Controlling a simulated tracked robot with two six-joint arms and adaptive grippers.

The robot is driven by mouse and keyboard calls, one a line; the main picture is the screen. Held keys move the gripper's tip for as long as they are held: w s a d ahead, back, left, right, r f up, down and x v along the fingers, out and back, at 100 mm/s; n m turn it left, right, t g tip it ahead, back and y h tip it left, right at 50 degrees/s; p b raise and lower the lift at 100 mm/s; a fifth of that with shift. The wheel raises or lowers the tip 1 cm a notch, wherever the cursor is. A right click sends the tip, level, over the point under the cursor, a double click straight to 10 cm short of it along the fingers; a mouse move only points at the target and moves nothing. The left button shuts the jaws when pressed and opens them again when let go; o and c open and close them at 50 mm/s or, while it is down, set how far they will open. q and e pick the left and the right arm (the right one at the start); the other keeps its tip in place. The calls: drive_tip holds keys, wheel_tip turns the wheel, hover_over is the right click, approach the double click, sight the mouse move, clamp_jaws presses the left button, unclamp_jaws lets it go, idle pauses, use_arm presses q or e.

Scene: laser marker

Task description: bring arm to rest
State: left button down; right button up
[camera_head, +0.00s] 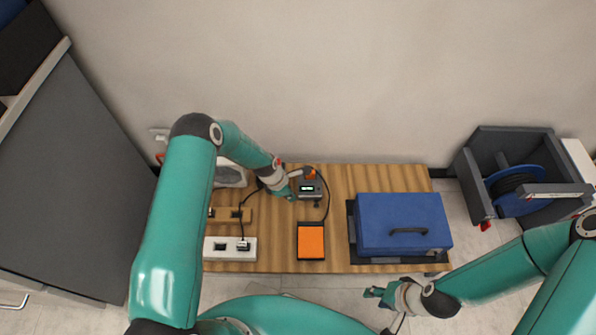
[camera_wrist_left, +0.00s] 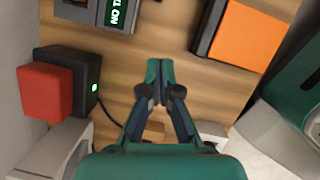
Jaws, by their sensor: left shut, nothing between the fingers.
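My left arm reaches in from the left over the wooden table (camera_head: 340,262). Its left gripper (camera_head: 291,194) is beside the small dark device with a lit display (camera_head: 312,188). In the left wrist view the left gripper (camera_wrist_left: 160,68) is shut and empty above bare wood, between a black box with a green light (camera_wrist_left: 72,78) and the orange pad (camera_wrist_left: 255,38). Part of the display device (camera_wrist_left: 115,12) shows at the top edge. My right gripper (camera_head: 373,292) is low, in front of the table's front edge; its fingers are too small to read.
A blue lidded case (camera_head: 402,215) stands at the table's right; the orange pad (camera_head: 311,241) lies left of it. A white power strip (camera_head: 222,254) is at front left. A dark bin (camera_head: 478,185) with a blue reel stands right of the table. A grey cabinet (camera_head: 65,170) is at left.

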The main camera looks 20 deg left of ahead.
use_arm(q)
drive_tip(key=s+d+r+m+g, duration=0.1)
drive_tip(key=s+d+r+m, duration=0.2)
drive_tip(key=s+m, duration=0.4)
drive_tip(key=s+d+r+m+h, duration=0.1)
drive_tip(key=s+d+r+m, duration=0.3)
drive_tip(key=s, duration=0.6)
drive_tip(key=s+d+r+m+g, duration=0.1)
drive_tip(key=s+d+r+m, duration=0.1)
drive_tip(key=s+m, duration=0.55)
wheel_tip(320, 180, up, 28)
drive_tip(key=m+p, duration=0.4)
drive_tip(key=p, duration=2.4)
drive_tip(key=shift+w+a+t, duration=0.2)
drive_tip(key=shift+t, duration=0.1)
